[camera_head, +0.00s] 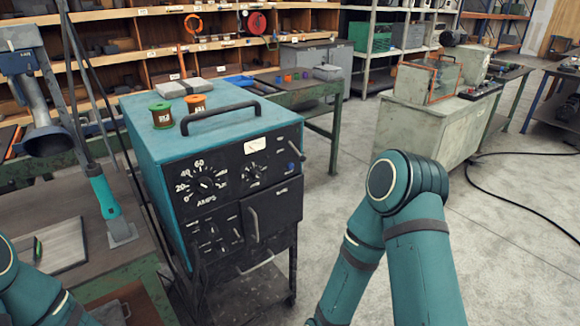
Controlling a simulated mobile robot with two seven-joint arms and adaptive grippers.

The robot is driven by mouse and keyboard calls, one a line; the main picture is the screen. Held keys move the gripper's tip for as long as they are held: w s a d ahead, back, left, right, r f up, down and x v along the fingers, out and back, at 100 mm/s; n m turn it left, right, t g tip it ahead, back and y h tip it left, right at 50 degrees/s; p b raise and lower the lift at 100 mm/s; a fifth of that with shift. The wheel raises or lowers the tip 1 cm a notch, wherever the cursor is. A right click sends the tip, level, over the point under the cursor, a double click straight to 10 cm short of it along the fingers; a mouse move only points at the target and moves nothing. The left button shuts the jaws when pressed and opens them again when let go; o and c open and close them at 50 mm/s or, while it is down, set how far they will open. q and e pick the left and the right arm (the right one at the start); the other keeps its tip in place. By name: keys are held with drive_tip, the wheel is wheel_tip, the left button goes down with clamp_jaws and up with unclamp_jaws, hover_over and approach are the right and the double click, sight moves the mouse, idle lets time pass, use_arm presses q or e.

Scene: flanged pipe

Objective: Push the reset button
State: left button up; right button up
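A teal and black machine (228,180) stands in front of me, a little left of centre. Its front panel has a large AMPS dial (203,184), a smaller dial (254,173), a meter and several small switches. A small blue button (291,168) sits at the right of the panel; I cannot read a reset label. My teal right arm is bent at the lower centre-right, apart from the machine. Part of my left arm shows at the lower left corner. Neither gripper is in view.
Green and orange spools (161,116) and a black handle (221,117) are on the machine's top. A workbench with a teal-handled tool (105,198) is at the left. A pale cabinet (432,125) is at the back right. The floor right of the machine is clear, with a black cable farther right.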

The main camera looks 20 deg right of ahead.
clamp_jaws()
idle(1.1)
